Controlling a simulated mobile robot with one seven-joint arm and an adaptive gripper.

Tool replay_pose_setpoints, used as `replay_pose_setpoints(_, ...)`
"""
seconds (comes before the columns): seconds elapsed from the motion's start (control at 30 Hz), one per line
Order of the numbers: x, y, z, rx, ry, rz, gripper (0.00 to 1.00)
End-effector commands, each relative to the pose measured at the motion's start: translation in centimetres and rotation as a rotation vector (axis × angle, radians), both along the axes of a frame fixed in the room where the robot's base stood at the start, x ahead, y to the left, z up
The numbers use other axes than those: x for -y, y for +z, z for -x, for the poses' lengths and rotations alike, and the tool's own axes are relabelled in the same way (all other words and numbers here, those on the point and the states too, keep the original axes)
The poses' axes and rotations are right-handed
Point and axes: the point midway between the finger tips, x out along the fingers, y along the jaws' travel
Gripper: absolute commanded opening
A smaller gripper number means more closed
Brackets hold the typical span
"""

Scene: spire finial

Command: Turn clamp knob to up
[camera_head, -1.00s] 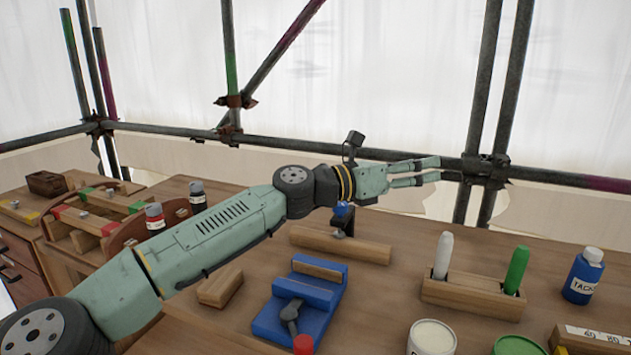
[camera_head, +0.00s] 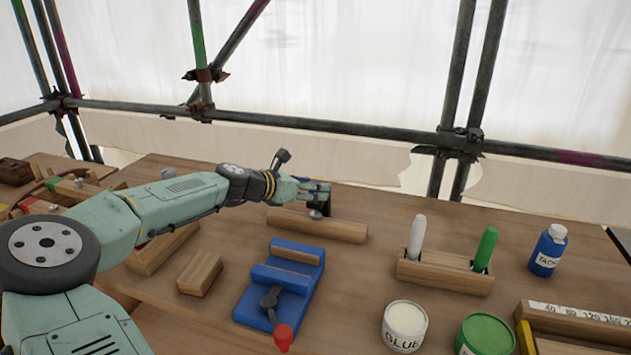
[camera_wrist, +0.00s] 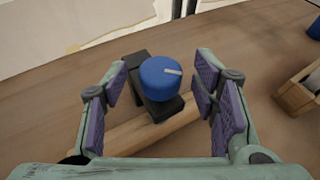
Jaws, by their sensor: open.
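The clamp knob (camera_wrist: 161,78) is a blue round knob with a pale pointer line on its top. In the wrist view that line points to the right. The knob sits on a black clamp (camera_wrist: 137,68), which is on a wooden bar (camera_wrist: 122,134). In the head view the wooden bar (camera_head: 340,229) lies near the back of the bench, and my gripper mostly hides the knob. My gripper (camera_head: 319,198) is open; it also shows in the wrist view (camera_wrist: 160,92). Its purple-padded fingers stand on either side of the knob, with a visible gap on each side.
A blue vise (camera_head: 298,262) with a red-tipped handle and a wooden block (camera_head: 200,273) stand in front of the bar. To the right are a wooden marker holder (camera_head: 444,276), a glue pot (camera_head: 404,327), a green tin (camera_head: 486,336) and a blue bottle (camera_head: 548,252).

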Motion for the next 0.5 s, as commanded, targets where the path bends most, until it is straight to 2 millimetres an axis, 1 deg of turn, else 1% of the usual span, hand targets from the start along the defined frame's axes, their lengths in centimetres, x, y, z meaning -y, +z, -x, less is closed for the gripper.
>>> replay_pose_setpoints(0.1, 0.87, -0.35, -0.79, -0.001, -0.001, 0.001, 0.54)
replay_pose_setpoints(0.2, 1.17, -0.62, -1.07, -0.001, -0.001, 0.001, 0.54)
replay_pose_setpoints(0.47, 1.25, -0.74, -1.14, 0.000, 0.000, 0.000, 0.54)
replay_pose_setpoints(0.5, 1.24, -0.74, -1.14, 0.000, 0.000, 0.000, 0.53)
